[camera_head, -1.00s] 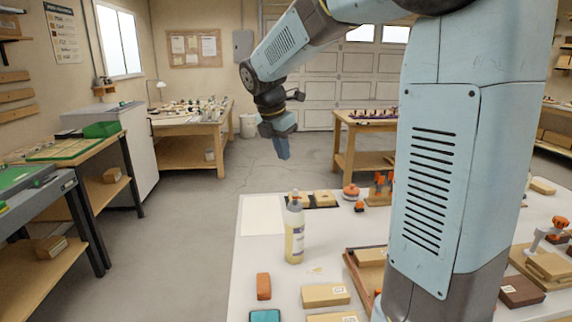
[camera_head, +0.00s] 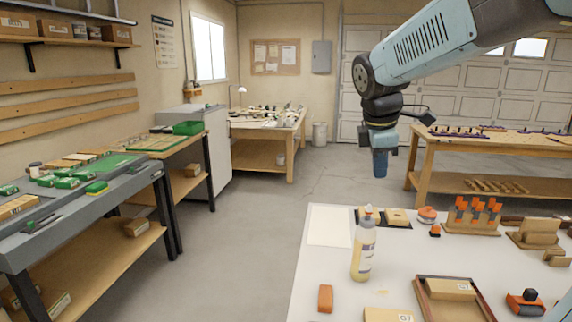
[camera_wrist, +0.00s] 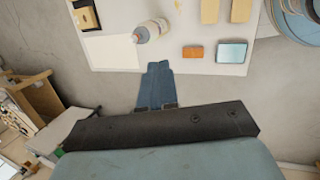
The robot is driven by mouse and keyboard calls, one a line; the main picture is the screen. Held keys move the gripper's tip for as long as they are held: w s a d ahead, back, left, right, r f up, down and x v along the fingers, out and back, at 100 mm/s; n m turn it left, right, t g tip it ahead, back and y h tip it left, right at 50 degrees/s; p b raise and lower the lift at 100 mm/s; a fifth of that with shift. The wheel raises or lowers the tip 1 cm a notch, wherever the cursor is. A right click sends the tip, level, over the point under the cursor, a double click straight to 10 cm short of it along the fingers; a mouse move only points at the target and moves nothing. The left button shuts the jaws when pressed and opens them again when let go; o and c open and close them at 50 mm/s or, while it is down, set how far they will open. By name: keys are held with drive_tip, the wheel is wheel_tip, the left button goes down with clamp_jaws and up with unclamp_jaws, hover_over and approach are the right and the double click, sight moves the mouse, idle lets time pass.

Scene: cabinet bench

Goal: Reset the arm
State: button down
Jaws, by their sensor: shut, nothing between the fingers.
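My gripper (camera_head: 380,168) hangs at the end of the arm, pointing down, in the head view. It is over the grey floor, just beyond the far left part of the white table (camera_head: 328,228). Its blue fingers (camera_wrist: 157,80) are together with nothing between them. In the wrist view the fingertips show near the table's edge. My arm comes in from the upper right and is bent at the elbow. The gripper appears apart from everything on the table.
On the white table stand a bottle (camera_head: 364,248), an orange block (camera_head: 325,298), a wooden tray (camera_head: 423,291) and a rack with orange-topped pieces (camera_head: 473,216). A grey bench (camera_head: 80,213) stands left. Open floor (camera_head: 240,262) lies between bench and table.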

drive_tip(key=s+d+f+m+t+y, duration=0.1)
drive_tip(key=s+f+m+t+y, duration=0.1)
drive_tip(key=s+m, duration=1.4)
drive_tip(key=shift+s+d+f+t, duration=0.25)
drive_tip(key=shift+s+f+t, duration=0.15)
drive_tip(key=shift+f, duration=0.3)
